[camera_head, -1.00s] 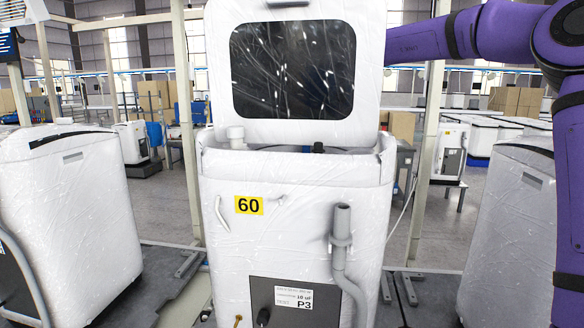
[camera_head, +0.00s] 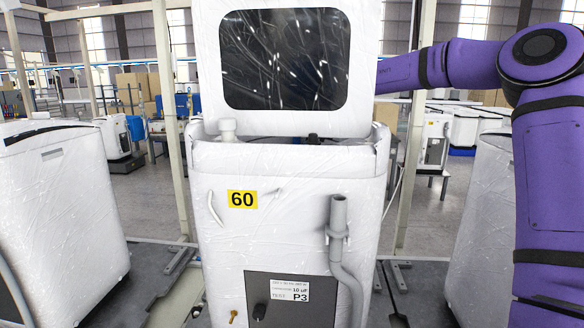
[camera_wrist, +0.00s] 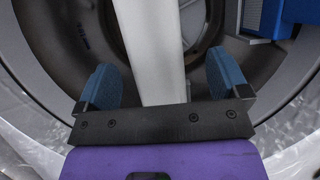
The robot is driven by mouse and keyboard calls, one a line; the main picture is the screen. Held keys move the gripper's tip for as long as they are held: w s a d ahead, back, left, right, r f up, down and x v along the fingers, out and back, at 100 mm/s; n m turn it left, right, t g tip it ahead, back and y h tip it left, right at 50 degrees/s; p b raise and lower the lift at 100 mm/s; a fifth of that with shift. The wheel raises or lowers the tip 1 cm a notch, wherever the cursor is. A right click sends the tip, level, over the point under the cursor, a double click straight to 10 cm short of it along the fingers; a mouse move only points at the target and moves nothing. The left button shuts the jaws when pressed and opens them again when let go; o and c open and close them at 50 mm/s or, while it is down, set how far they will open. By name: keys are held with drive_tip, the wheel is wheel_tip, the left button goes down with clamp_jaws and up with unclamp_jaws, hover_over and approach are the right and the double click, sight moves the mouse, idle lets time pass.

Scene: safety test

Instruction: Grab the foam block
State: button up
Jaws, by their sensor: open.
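A white bar-shaped block (camera_wrist: 152,45), which looks like the foam block, stands in the round grey drum (camera_wrist: 75,50) in the wrist view. My gripper (camera_wrist: 160,68) has its two blue fingers apart, one on each side of the block. I see a gap beside each finger, so it does not grip the block. In the head view, my purple arm reaches behind the raised lid (camera_head: 285,118) of the white washing machine (camera_head: 290,215). My gripper and the block are hidden there.
A blue part (camera_wrist: 295,12) sits at the top right of the wrist view, near the right finger. The machine carries a yellow 60 label (camera_head: 242,199) and a grey hose (camera_head: 338,225). Other white machines stand at left (camera_head: 60,215) and right (camera_head: 485,230).

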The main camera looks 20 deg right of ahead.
drive_tip(key=shift+a+x, duration=0.2)
drive_tip(key=shift+x, duration=1.15)
drive_tip(key=shift+a+x, duration=0.2)
drive_tip(key=shift+x, duration=1.15)
drive_tip(key=shift+s+r, duration=0.1)
drive_tip(key=shift+r, duration=0.05)
